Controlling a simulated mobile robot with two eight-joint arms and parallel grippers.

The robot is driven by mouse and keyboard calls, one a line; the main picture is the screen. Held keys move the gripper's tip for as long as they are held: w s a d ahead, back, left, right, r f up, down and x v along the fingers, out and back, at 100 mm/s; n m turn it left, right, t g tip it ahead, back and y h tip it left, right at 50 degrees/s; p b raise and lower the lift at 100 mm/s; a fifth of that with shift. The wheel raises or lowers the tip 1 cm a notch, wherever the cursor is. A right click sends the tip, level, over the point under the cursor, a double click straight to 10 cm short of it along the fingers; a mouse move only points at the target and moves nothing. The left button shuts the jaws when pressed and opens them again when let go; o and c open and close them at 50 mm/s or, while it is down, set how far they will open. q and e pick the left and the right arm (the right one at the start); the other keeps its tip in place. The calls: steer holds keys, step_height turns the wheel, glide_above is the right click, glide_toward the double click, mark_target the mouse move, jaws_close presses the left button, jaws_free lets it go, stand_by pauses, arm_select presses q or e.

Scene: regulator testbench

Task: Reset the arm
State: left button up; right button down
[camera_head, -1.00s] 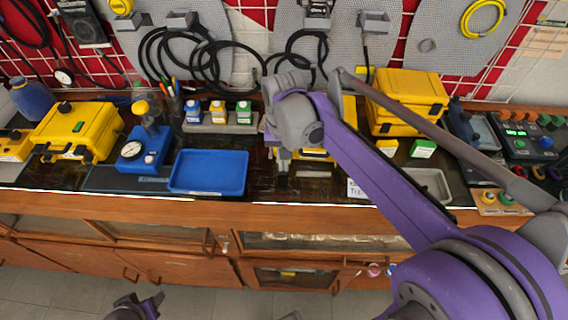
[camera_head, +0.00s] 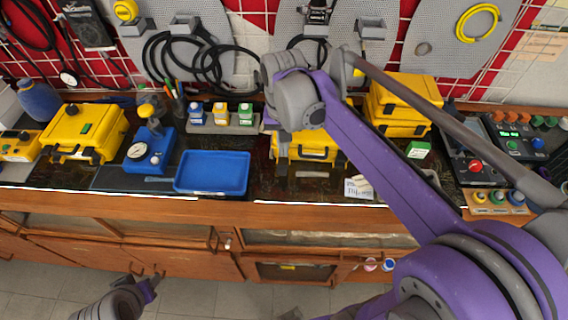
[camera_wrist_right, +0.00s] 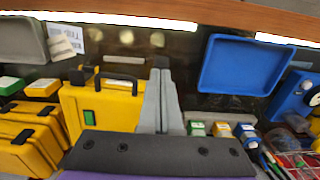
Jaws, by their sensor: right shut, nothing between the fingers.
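My right arm (camera_head: 370,165) is purple and grey and reaches across the right half of the head view over the bench. Its right gripper (camera_head: 284,182) points down in front of a yellow case (camera_head: 318,150). In the right wrist view the right gripper's grey fingers (camera_wrist_right: 160,100) are together with nothing between them, beside the yellow case (camera_wrist_right: 105,108). A grey and purple part of my left arm (camera_head: 120,300) shows at the bottom left of the head view, low in front of the bench.
A blue tray (camera_head: 212,190) lies left of the right gripper. A blue gauge device (camera_head: 150,150) and a yellow case (camera_head: 85,130) stand farther left. Small bottles (camera_head: 220,115) stand behind the tray. Stacked yellow cases (camera_head: 405,100) and a control box (camera_head: 475,155) are at right.

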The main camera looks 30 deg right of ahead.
steer(key=shift+s+f, duration=0.1)
stand_by(0.3)
steer(key=s+a+f+n+t, duration=0.2)
steer(key=s+f+n+t, duration=0.1)
steer(key=s, duration=0.3)
steer(key=s+a+f+n+t, duration=0.2)
steer(key=s+a+f+n, duration=0.1)
steer(key=s+f, duration=0.2)
steer(key=shift+s+a+f+t, duration=0.3)
steer(key=shift+s+t, duration=0.1)
steer(key=shift+s, duration=0.1)
steer(key=shift+d, duration=0.1)
